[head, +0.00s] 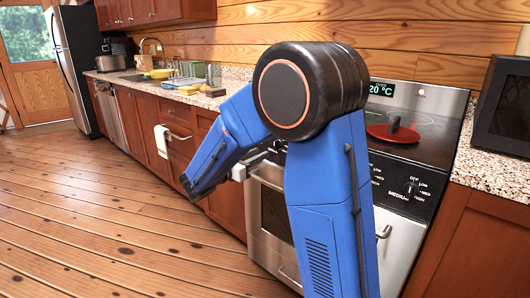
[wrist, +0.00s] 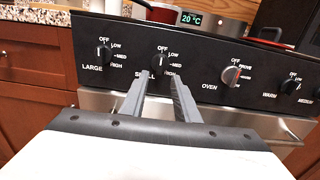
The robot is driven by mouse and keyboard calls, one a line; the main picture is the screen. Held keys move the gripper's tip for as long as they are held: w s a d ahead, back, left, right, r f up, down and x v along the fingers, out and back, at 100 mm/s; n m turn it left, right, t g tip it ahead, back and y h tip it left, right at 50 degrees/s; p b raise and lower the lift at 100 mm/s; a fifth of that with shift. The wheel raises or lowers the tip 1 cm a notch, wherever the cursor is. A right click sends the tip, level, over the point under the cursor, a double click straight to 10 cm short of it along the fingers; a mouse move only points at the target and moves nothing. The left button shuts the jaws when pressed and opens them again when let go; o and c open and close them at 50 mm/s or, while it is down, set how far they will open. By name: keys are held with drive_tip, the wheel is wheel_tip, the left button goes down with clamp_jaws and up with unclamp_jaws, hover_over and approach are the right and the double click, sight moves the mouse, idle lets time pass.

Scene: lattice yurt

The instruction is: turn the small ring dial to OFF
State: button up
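The small ring dial (wrist: 160,63) is a black knob on the black stove panel, labelled SMALL, with OFF above it and LOW, MED and HIGH down its right side. Its pale pointer line looks roughly upright, towards OFF, but it is too small to be sure. My gripper (wrist: 159,78) is open, with its two grey fingers apart and pointing at this dial, one on each side of it in the wrist view. I cannot tell whether the fingertips touch the knob. In the head view my arm hides the dial and the gripper's fingers.
The large dial (wrist: 103,53) is to the left; the oven dial (wrist: 231,75) and warm dial (wrist: 289,86) are to the right. The medium dial (head: 411,188) shows at the stove's right. A red pan (head: 380,132) sits on the hob. The wooden floor (head: 100,220) at left is clear.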

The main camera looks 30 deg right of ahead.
drive_tip(key=v, duration=0.9)
drive_tip(key=shift+a, duration=0.2)
drive_tip(key=shift+s, duration=0.1)
